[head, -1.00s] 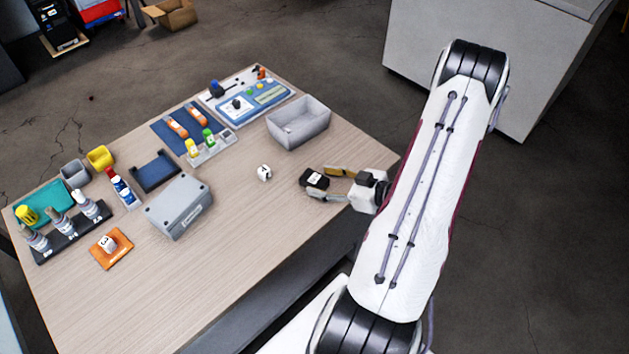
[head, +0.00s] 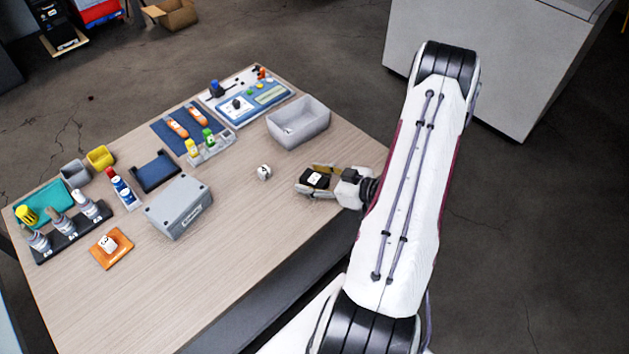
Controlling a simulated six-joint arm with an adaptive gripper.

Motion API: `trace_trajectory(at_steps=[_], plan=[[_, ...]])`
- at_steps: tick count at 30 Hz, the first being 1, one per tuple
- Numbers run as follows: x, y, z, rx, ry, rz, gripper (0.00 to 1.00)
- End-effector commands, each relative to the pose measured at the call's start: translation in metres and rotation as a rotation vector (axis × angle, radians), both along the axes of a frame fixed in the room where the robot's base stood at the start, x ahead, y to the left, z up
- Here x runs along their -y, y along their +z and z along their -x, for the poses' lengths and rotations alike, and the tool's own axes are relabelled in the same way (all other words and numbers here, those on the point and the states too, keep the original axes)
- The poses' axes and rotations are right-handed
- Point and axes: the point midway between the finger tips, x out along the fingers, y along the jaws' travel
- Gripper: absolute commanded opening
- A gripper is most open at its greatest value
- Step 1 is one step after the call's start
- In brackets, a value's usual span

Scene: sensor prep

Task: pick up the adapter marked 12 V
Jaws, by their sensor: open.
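A small black block with a white label (head: 316,179) is near the table's right front edge. It looks like an adapter, but its label is too small to read. My gripper (head: 308,181) is open, with one finger on the far side of the black block and one on the near side. I cannot tell whether the fingers touch it.
A grey open bin (head: 299,122) stands behind my gripper. A grey box (head: 179,207) and an orange mat with a white cube (head: 122,240) are to the left. Bottles in a black rack (head: 78,237) stand further left. The table front between is clear.

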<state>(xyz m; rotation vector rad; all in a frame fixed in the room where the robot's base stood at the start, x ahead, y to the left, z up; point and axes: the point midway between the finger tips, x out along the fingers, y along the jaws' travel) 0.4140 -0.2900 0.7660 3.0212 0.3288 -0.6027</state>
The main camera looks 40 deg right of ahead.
Motion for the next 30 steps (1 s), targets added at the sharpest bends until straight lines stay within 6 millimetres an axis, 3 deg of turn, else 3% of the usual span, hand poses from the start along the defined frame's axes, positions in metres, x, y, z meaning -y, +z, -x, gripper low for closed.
trace_trajectory(at_steps=[2,6,7,20,30], plan=[[0.000,0.000,0.000,0.000,0.000,0.000,0.48],[0.000,0.000,0.000,0.000,0.000,0.000,0.11],[0.000,0.000,0.000,0.000,0.000,0.000,0.09],[0.000,0.002,0.000,0.000,0.000,0.000,0.09],[0.000,0.021,0.000,0.001,0.001,0.002,0.09]])
